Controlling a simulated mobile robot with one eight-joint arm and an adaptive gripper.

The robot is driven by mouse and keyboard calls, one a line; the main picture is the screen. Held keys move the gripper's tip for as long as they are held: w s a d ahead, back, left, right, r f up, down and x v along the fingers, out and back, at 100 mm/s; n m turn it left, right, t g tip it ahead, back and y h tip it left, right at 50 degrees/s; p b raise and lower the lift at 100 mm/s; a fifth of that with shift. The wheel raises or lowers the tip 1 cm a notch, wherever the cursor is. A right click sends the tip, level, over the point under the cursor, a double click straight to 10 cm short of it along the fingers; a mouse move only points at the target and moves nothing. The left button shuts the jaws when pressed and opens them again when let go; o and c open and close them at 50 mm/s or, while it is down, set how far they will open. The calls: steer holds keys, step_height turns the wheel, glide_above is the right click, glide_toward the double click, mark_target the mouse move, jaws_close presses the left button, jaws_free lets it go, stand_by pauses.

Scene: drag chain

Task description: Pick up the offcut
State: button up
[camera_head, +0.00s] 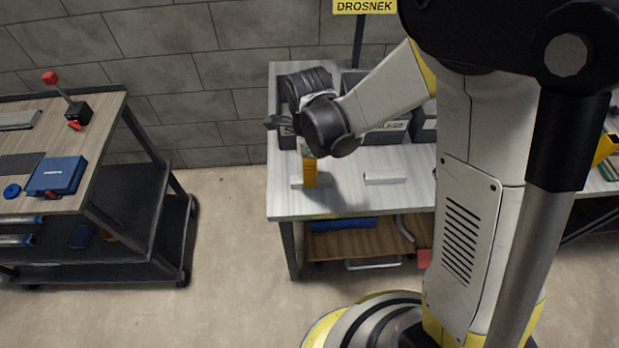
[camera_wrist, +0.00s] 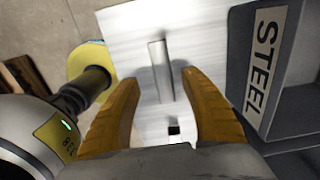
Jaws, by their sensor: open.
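Two pale pieces lie apart on the light grey workbench (camera_head: 340,203), and I cannot tell for sure which is the offcut. One is a plain bar (camera_head: 385,177), to the right of my gripper (camera_head: 310,184). The bar also shows in the wrist view (camera_wrist: 160,70), beyond the fingertips. The other is a pale piece (camera_head: 296,182) beside my finger in the head view. A pale patch with a small black square (camera_wrist: 174,130) shows between my fingers in the wrist view. My gripper (camera_wrist: 160,82) is open with its orange fingers pointing down, apparently empty. Its height above the bench is unclear.
Dark bins stand along the back of the bench, one marked STEEL (camera_wrist: 262,60). A yellow DROSNEK sign (camera_head: 364,6) is on a post behind. A cart (camera_head: 90,165) with a blue case (camera_head: 56,175) stands at the left. Open floor lies between cart and bench.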

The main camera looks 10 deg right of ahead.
steer(key=f+b, duration=0.1)
steer(key=f, duration=0.2)
steer(key=f+b, duration=0.2)
steer(key=f, duration=0.1)
steer(key=shift+w+d, duration=0.15)
steer(key=shift+w, duration=0.05)
steer(key=shift+c, duration=0.5)
jaws_close()
